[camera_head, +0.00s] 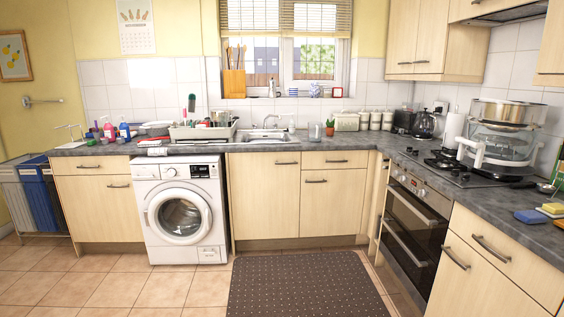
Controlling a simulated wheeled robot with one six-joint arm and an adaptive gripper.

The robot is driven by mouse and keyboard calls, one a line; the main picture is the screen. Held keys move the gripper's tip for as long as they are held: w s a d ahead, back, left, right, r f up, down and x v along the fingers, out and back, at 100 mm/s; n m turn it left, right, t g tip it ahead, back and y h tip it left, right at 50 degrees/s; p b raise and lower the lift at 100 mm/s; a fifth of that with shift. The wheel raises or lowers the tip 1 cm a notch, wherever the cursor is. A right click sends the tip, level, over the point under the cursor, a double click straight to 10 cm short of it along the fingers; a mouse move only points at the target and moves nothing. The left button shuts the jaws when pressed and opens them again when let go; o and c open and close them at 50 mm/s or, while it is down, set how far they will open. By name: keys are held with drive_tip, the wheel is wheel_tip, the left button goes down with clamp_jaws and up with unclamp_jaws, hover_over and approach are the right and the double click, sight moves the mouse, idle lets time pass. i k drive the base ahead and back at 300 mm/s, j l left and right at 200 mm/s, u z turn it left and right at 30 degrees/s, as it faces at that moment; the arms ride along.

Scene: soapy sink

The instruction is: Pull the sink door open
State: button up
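The sink (262,135) is set in the grey counter under the window. Below it is a pale wood cabinet door (266,198), which looks shut. A dark bar handle (286,163) sits near its top right corner. To its right are a drawer front and another pale door (328,203) with its own handle (316,181), also shut. My gripper is not in this view.
A white washing machine (181,211) stands left of the sink door. A dark dotted mat (306,284) lies on the floor in front of it. An oven (411,229) and cabinets line the right side. Bare floor tiles (120,289) lie left of the mat.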

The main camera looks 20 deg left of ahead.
sight(266, 186)
drive_tip(key=i+j, duration=0.3)
drive_tip(key=i, duration=0.2)
drive_tip(key=i+j, duration=0.3)
drive_tip(key=i, duration=0.2)
drive_tip(key=i+j+u, duration=0.1)
drive_tip(key=i+j, duration=0.2)
drive_tip(key=i, duration=0.2)
drive_tip(key=i+j, duration=0.3)
drive_tip(key=i, duration=0.2)
drive_tip(key=i+j, duration=0.25)
drive_tip(key=i, duration=0.3)
drive_tip(key=i+j+u, duration=0.1)
drive_tip(key=i+j, duration=0.15)
drive_tip(key=i, duration=0.25)
